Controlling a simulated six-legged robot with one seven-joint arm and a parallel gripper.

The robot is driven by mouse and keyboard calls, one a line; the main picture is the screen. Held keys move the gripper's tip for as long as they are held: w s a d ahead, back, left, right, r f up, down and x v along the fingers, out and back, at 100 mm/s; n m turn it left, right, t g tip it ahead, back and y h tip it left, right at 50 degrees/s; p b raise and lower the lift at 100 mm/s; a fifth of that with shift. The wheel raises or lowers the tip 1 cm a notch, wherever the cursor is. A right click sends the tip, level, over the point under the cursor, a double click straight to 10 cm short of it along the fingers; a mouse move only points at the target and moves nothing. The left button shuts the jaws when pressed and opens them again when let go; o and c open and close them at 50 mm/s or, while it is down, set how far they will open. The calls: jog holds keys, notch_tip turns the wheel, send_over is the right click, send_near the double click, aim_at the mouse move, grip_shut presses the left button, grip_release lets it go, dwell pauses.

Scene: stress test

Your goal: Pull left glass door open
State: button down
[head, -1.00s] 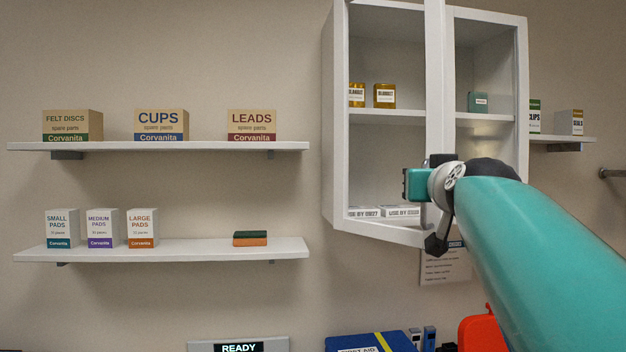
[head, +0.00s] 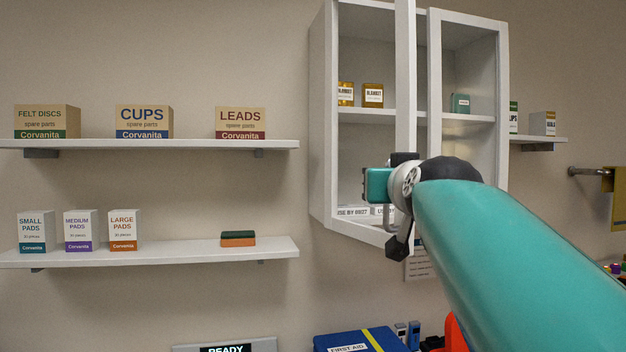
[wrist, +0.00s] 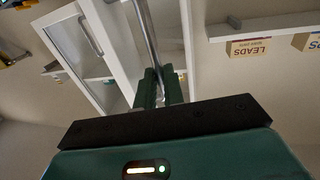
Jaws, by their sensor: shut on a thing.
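The white wall cabinet (head: 318,120) has two framed glass doors. The left glass door (head: 405,70) stands ajar, its free edge swung out with a gap to the right door (head: 434,90). My gripper (wrist: 159,86) is shut on a silver bar handle (wrist: 148,35) on the left door, which runs between the two green fingers in the wrist view. In the head view my gripper's teal body (head: 378,186) is in front of the left door's lower part.
Small boxes (head: 372,95) stand inside the cabinet. To its left are an upper shelf (head: 150,146) and a lower shelf (head: 180,252) with boxes. A blue first aid case (head: 340,340) lies below. A wall rail (head: 585,171) is at right.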

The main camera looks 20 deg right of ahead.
jog(key=shift+w+d+f, duration=0.2)
jog(key=shift+w+f, duration=0.15)
jog(key=shift+f, duration=0.1)
jog(key=shift+a, duration=0.3)
jog(key=c, duration=1.5)
grip_release()
jog(key=shift+w, duration=0.15)
jog(key=v, duration=1.4)
jog(key=shift+s+r, duration=0.25)
jog(key=shift+s, duration=0.05)
